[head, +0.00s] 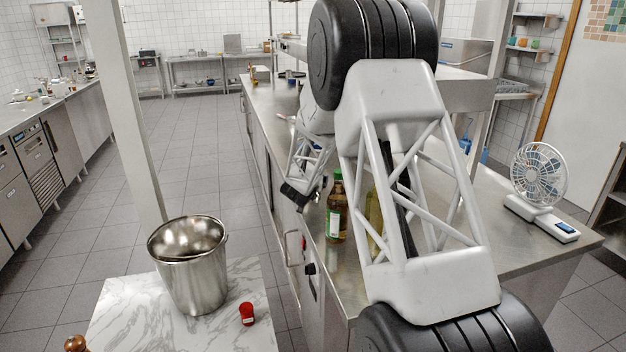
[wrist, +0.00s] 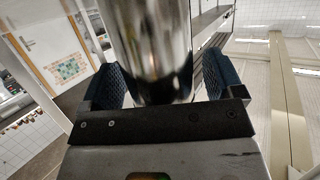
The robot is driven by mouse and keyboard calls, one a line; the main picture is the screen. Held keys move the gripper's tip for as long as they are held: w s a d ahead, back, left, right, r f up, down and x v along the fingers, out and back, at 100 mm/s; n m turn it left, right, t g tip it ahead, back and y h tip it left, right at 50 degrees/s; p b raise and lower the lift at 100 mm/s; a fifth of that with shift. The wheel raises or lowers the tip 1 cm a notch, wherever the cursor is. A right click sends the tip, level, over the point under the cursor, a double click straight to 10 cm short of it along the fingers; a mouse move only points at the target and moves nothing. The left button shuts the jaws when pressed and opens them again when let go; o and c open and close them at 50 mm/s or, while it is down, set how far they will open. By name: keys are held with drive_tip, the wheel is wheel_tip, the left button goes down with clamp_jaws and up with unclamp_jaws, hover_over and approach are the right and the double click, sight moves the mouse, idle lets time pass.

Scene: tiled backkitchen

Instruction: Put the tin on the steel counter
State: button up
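A shiny metal cylinder, which I take to be the tin (wrist: 150,50), stands between the two dark blue finger pads of my gripper (wrist: 160,92) in the wrist view. In the head view, a dark end of my gripper (head: 298,192) shows at the left edge of the steel counter (head: 490,228). My arm covers much of that area, and I cannot make out the tin there.
On the counter, a green-capped bottle (head: 337,212) stands beside my arm, with a yellowish bottle (head: 374,212) partly hidden behind it. A white fan (head: 538,175) stands at the right. A marble table (head: 125,312) holds a steel bucket (head: 190,280) and a small red container (head: 247,314).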

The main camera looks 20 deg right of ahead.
idle(0.3)
drive_tip(key=shift+r, duration=0.2)
drive_tip(key=v, duration=1.2)
idle(0.6)
